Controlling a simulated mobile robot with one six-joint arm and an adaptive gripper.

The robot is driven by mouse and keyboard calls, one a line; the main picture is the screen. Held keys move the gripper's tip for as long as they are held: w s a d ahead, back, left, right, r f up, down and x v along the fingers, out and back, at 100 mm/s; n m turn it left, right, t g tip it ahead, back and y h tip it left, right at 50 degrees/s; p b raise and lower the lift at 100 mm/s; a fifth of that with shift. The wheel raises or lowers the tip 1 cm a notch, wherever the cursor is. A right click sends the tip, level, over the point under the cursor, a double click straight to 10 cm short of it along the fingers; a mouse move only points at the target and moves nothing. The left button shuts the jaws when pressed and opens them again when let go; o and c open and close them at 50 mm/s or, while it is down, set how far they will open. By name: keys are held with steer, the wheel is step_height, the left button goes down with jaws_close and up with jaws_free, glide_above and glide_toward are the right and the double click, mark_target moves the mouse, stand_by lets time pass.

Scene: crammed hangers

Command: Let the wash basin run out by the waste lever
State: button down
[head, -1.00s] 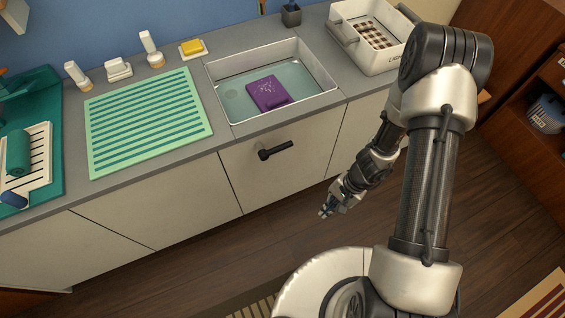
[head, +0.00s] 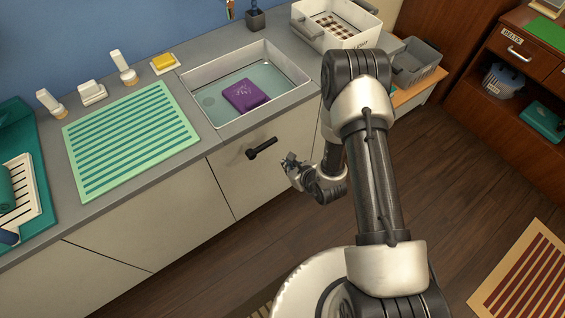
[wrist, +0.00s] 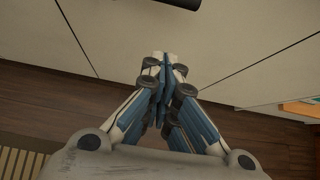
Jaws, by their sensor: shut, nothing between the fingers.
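The white-rimmed wash basin (head: 281,117) is set in the grey counter and holds pale blue-green water. A purple folded cloth or packet (head: 245,95) lies in it. The black waste lever (head: 261,149) sticks out from the cabinet front below the basin, pointing right and slightly up. My gripper (head: 288,160) is to the right of the lever's free end and a little lower, apart from it. In the wrist view my gripper (wrist: 160,75) is shut and empty. A black piece of the lever (wrist: 165,3) shows at the top edge, beyond the fingertips.
A green striped mat (head: 130,135) and white bottles (head: 123,66) are left of the basin. A white crate (head: 335,38) stands right of it. A grey basket (head: 417,65) and wooden shelves (head: 490,75) are at the right.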

mark_target(262, 147)
steer(key=b+x, duration=0.3)
steer(key=x, duration=0.6)
steer(key=shift+w+a+r, duration=0.15)
steer(key=shift+r, duration=0.5)
steer(key=shift+w+a+r, duration=0.1)
steer(key=shift+a+r, duration=0.05)
steer(key=shift+r, duration=0.55)
steer(key=shift+w+a+r, duration=0.15)
steer(key=shift+r, duration=0.5)
